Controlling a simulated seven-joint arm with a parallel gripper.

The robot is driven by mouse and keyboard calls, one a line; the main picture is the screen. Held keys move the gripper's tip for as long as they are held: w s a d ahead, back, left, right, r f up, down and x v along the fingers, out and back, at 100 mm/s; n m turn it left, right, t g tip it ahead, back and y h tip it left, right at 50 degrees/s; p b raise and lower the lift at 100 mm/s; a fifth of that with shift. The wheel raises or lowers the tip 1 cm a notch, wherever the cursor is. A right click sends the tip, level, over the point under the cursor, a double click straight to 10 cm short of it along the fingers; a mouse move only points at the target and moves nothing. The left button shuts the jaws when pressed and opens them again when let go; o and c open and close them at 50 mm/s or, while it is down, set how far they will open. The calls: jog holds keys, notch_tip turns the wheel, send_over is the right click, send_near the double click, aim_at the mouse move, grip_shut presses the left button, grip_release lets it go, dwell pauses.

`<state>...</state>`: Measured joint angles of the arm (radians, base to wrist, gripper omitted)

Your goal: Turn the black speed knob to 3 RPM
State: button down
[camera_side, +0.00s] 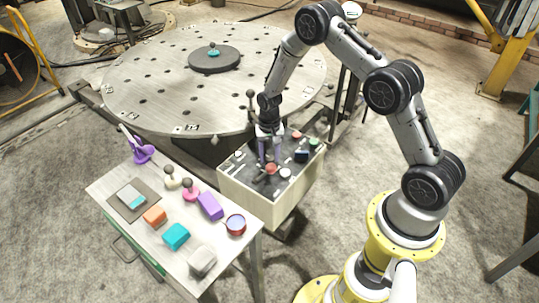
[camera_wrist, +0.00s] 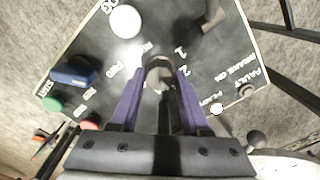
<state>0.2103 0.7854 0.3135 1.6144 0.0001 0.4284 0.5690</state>
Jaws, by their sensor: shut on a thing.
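The control box (camera_side: 235,190) has pale walls and a black top panel. My gripper (camera_side: 270,162) reaches straight down over the panel in the side view. In the wrist view, its purple fingers (camera_wrist: 160,85) are shut on the speed knob (camera_wrist: 158,66), a dark round knob with a greyish, glossy top. The numbers 1 and 2 are printed to the right of the knob. I cannot make out a 3 or the knob's pointer. In the side view, the fingers hide the knob.
A blue-black rocker switch (camera_wrist: 72,73), a green button (camera_wrist: 50,104) and a white button (camera_wrist: 126,20) sit left of the knob. A lever (camera_wrist: 212,15) stands at upper right. A side table (camera_side: 108,188) holds several coloured blocks. A large perforated turntable (camera_side: 150,85) lies behind.

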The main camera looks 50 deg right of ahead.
aim_at(269, 158)
dwell(0.4)
jog(key=shift+c, duration=1.9)
grip_release()
jog(key=shift+r, duration=0.1)
notch_tip(269, 158, up, 14)
